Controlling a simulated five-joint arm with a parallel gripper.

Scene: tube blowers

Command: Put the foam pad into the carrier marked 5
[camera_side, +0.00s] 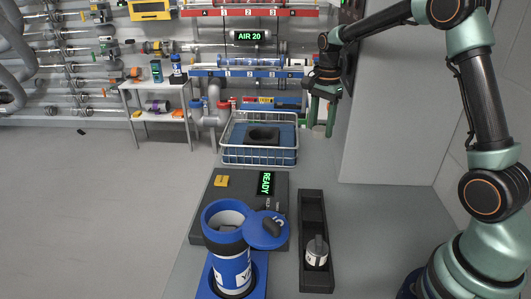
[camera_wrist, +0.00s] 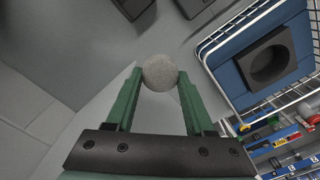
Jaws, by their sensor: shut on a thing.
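My gripper (camera_side: 322,128) is raised to the right of the wire basket, fingers pointing down. In the wrist view my gripper (camera_wrist: 160,78) is shut on a round grey pad, the foam pad (camera_wrist: 160,72), held at the fingertips. The carrier (camera_side: 231,272) is a blue and white cylinder standing upright in a blue holder at the front. Its top is open, and its blue lid (camera_side: 260,232), marked 5, is swung out to the right. The carrier's inside looks pale; its bottom is hidden.
The wire basket (camera_side: 228,155) has a blue lining and a black block (camera_side: 262,141) with an empty round hole. A dark panel with a READY display (camera_side: 265,183) lies behind the carrier. A black tray (camera_side: 311,208) holds a pale canister (camera_side: 317,252) at right.

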